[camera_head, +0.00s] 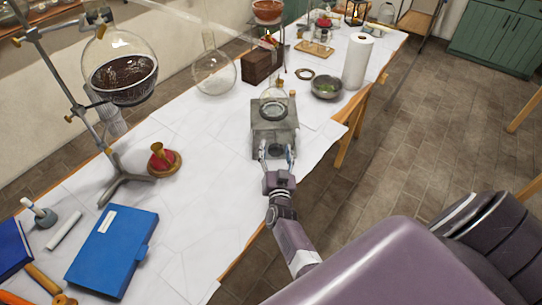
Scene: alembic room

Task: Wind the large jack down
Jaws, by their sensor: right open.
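A grey metal block-shaped stand, which appears to be the large jack (262,137), stands near the right edge of the long white-covered table. A round dark-rimmed piece (273,111) sits on top of it. My right gripper (277,153) is open at the near side of the jack, its two fingers spread and pointing at its front face. I cannot tell whether the fingers touch it. The jack's knob or screw is not clear, and the gripper covers part of its lower front. My left gripper is not in view.
A metal bowl (326,88), a paper roll (356,62) and a brown wooden box (256,68) stand beyond the jack. A round flask (122,68) hangs on a stand at left. The table's middle is mostly clear.

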